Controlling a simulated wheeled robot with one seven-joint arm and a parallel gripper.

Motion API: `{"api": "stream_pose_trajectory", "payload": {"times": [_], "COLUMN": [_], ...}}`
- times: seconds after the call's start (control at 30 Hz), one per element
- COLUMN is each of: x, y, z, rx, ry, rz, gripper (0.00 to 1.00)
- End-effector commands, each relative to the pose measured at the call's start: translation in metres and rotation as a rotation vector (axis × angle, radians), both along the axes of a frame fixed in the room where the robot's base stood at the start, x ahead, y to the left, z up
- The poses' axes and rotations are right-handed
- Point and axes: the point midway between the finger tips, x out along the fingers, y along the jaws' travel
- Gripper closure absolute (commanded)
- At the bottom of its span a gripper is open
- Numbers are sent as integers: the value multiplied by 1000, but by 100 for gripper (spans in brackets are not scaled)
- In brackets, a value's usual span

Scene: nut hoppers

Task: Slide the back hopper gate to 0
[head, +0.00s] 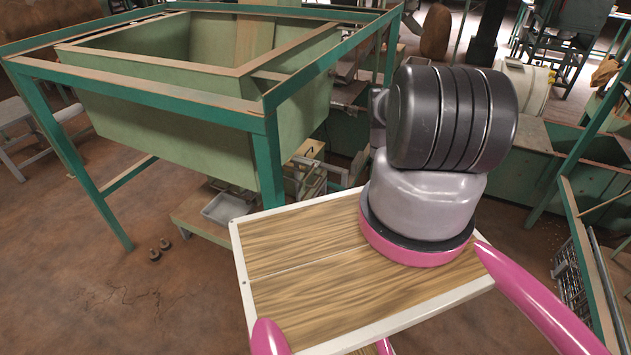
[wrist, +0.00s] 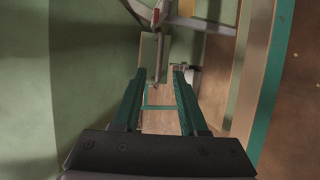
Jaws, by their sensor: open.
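A large pale green hopper (head: 190,130) hangs in a teal frame (head: 270,165) at the left of the head view. Metal parts (head: 305,170) show low behind its near frame leg; I cannot tell whether the gate is among them. In the wrist view, my gripper (wrist: 161,70) is open, with its two teal fingers apart. A thin grey upright bar (wrist: 160,50) shows beyond and between the fingertips, near a small red-tipped piece (wrist: 155,17). I cannot tell whether it is the gate's handle or how far away it is. No scale or 0 mark is readable. My gripper is hidden in the head view.
A green panel (wrist: 80,60) fills the left of the wrist view. A teal and tan frame post (wrist: 255,80) stands at the right. A grey tray (head: 225,208) sits low under the hopper. Small metal pieces (head: 160,248) lie on the brown floor, which is open at the left.

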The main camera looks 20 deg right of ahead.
Motion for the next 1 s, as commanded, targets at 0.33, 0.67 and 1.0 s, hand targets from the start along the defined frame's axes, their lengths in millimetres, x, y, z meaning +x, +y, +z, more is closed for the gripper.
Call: {"api": "stream_pose_trajectory", "payload": {"times": [0.33,0.67,1.0], "x": [59,81,81], "y": [25,33,32], "z": [-12,-17,-17], "rx": [0,0,1], "ry": [-3,-1,-1], "rz": [3,0,0], "gripper": [58,58,100]}}
